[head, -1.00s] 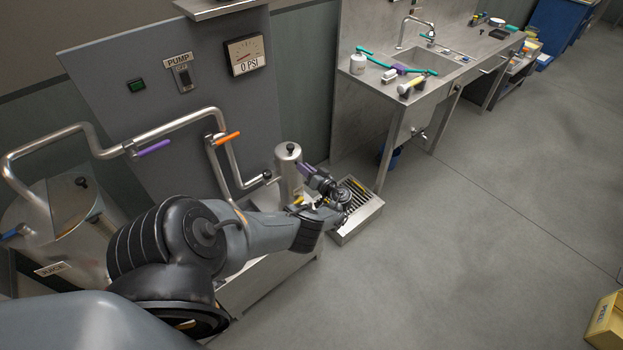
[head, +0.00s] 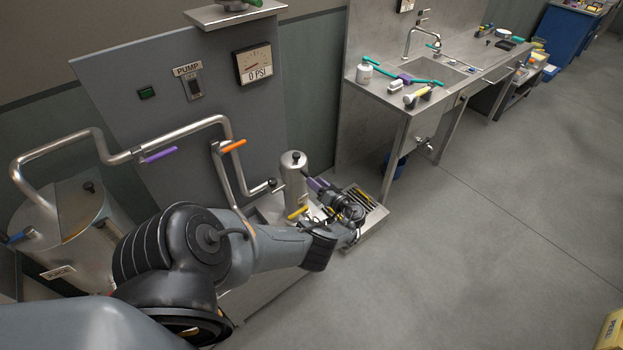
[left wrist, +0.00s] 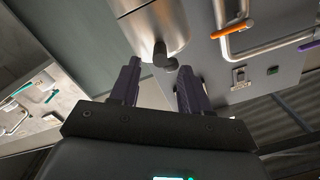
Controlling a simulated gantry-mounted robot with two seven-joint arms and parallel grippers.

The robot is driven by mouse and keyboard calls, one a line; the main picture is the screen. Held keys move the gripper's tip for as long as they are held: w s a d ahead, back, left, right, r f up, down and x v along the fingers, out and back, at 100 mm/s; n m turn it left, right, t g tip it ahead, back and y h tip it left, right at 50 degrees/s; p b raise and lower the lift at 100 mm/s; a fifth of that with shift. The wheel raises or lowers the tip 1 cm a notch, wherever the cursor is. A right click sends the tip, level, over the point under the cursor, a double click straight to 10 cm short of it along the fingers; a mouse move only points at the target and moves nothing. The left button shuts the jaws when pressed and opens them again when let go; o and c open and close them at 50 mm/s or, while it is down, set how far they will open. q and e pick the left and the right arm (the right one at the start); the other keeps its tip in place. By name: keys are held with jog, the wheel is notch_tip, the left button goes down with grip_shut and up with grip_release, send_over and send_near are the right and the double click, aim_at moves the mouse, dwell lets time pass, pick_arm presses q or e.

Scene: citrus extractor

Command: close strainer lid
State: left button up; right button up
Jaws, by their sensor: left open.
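A shiny metal cylinder (head: 293,182), which I take to be the strainer, stands beside the grey pump panel. Its top carries a black knob (head: 295,156); I cannot tell whether the lid is fully seated. My left gripper (head: 314,184), with purple fingers, is open just right of the cylinder. In the left wrist view, which looks upside down, the cylinder (left wrist: 158,20) lies beyond the fingertips. Its black knob (left wrist: 163,57) shows between the open fingers (left wrist: 160,76), with no visible contact. My left forearm hides part of the stand below. My right gripper is not in view.
Bent metal pipes with a purple handle (head: 158,155) and an orange handle (head: 232,145) run left of the cylinder. A metal juice tank (head: 80,225) stands far left. A slotted drain tray (head: 372,232) is right of the gripper.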

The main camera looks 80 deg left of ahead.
pick_arm(q)
jog(key=v, duration=0.6)
jog(key=shift+w+d, duration=0.2)
jog(key=shift+d, duration=0.15)
jog(key=shift+s, duration=0.1)
